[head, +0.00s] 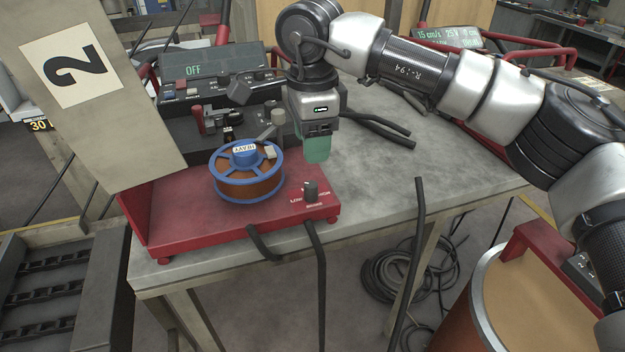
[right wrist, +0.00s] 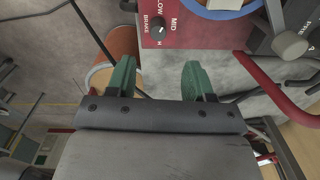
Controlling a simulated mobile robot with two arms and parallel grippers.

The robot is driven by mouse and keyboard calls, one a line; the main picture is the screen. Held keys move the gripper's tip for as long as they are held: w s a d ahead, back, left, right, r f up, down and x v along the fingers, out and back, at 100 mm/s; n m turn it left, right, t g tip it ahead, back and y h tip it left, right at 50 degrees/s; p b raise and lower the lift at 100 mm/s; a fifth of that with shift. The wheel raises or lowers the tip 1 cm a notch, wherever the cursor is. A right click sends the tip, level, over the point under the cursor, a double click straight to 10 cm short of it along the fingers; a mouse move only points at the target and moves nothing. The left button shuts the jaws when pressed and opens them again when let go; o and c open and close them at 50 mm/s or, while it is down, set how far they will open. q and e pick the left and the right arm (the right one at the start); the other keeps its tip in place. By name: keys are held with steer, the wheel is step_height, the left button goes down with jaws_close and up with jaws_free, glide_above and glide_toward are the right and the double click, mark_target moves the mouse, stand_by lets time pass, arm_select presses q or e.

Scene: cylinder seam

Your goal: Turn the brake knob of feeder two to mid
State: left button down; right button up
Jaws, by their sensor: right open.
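The brake knob (head: 310,190) of feeder two is a small dark knob at the right front of the red feeder base (head: 190,226). In the right wrist view the knob (right wrist: 157,33) sits on a red panel near the top, beside white lettering for BRAKE, LOW and MID. I cannot tell surely which mark its pointer faces. My right gripper (head: 315,150) has green fingers and is above and behind the knob, apart from it. In the right wrist view the gripper (right wrist: 158,80) is open, with nothing between its fingers. My left gripper is not in view.
A blue-rimmed copper spool (head: 248,188) lies on the feeder left of the knob. A sign with a 2 (head: 70,65) stands at upper left. Black bent bars (head: 315,255) rise near the table's front edge.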

mark_target(311, 184)
step_height(311, 184, down, 9)
steer(key=shift+a+r+p, duration=0.1)
steer(key=shift+r+p, duration=0.05)
steer(key=shift+p, duration=0.4)
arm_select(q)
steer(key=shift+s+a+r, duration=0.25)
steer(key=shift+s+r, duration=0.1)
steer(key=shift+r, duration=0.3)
arm_select(e)
steer(key=shift+f, duration=0.6)
steer(key=c, duration=0.9)
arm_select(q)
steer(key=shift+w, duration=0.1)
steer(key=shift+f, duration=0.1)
